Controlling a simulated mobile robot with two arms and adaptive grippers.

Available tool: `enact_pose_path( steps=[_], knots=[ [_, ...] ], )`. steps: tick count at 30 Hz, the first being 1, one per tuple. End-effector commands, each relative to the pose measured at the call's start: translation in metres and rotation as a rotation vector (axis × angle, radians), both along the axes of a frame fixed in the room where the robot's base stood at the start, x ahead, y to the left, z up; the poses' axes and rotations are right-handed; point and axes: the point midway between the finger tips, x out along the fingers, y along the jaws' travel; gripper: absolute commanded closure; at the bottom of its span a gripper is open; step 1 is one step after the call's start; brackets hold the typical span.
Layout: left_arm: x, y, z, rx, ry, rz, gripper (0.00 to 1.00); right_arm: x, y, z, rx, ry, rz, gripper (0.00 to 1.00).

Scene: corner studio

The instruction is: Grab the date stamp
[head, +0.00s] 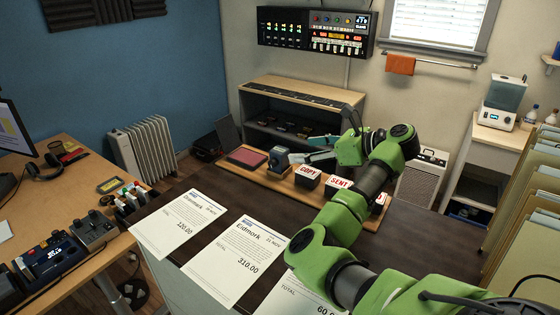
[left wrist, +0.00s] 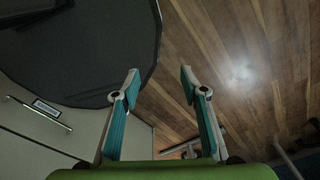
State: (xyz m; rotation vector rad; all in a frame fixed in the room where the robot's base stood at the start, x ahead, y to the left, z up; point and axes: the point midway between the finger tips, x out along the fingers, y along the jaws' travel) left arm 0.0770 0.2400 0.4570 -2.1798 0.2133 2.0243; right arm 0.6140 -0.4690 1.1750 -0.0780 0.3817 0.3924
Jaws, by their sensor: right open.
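The date stamp (head: 281,158), a small dark blue-grey self-inking block, stands on a long wooden tray (head: 246,168) at the back of the dark desk. It is between a red ink pad (head: 248,157) and a white-labelled "COPY" stamp (head: 308,176). My right gripper (head: 301,156) is open just right of the date stamp, its teal fingers pointing left at it. I cannot tell whether they touch it. My left gripper (left wrist: 160,73) is open and empty in the left wrist view, over the floor, and out of the head view.
"SENT" (head: 340,184) and another labelled stamp, partly hidden by my right arm, share the tray. Printed invoices (head: 240,254) lie on the front of the desk. A low shelf unit (head: 290,95) stands behind. Bare desk shows left of the tray.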

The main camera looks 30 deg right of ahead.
Motion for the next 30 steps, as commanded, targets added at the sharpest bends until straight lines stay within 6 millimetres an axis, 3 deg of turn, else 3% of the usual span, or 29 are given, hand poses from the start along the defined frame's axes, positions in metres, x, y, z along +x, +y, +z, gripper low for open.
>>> enact_pose_path(
  steps=[6,14,21,30],
  knots=[
    [0.003,-0.001,0.014,-0.001,-0.005,0.0,0.6,0.032,0.014,-0.014,0.001,0.006,0.002,0.34],
    [0.019,-0.006,0.024,-0.008,-0.029,-0.001,0.6,0.048,0.023,-0.022,0.001,0.007,0.004,0.34],
    [0.017,-0.009,0.039,-0.012,-0.027,-0.003,0.6,0.075,0.037,-0.038,0.001,0.006,0.002,0.34],
    [0.013,-0.008,0.039,-0.01,-0.019,-0.003,0.6,0.081,0.039,-0.043,-0.001,0.005,0.001,0.34]
  ],
)
